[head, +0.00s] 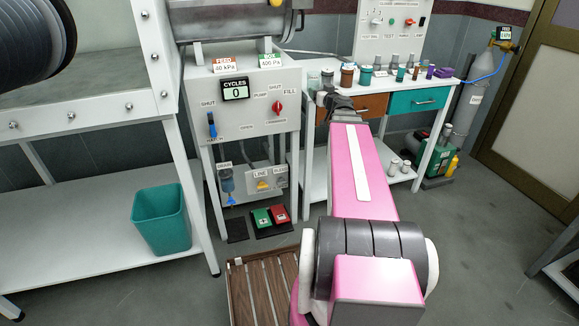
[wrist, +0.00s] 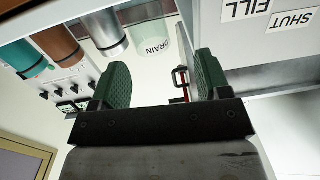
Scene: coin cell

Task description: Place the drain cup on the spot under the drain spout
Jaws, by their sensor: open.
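The drain cup (wrist: 152,42) is a pale, clear jar marked DRAIN. The gripper is open and empty. In the head view the cup (head: 313,80) is at the left end of the white bench, just beyond my gripper (head: 330,96). The drain spout (head: 231,200) has a blue tip and sits low on the grey machine under a DRAIN label. A dark pad (head: 237,229) lies on the floor below it.
The machine's control box (head: 245,100) is close on the left. Green and red pedals (head: 271,217) lie beside the pad. A teal bin (head: 161,219) stands left.

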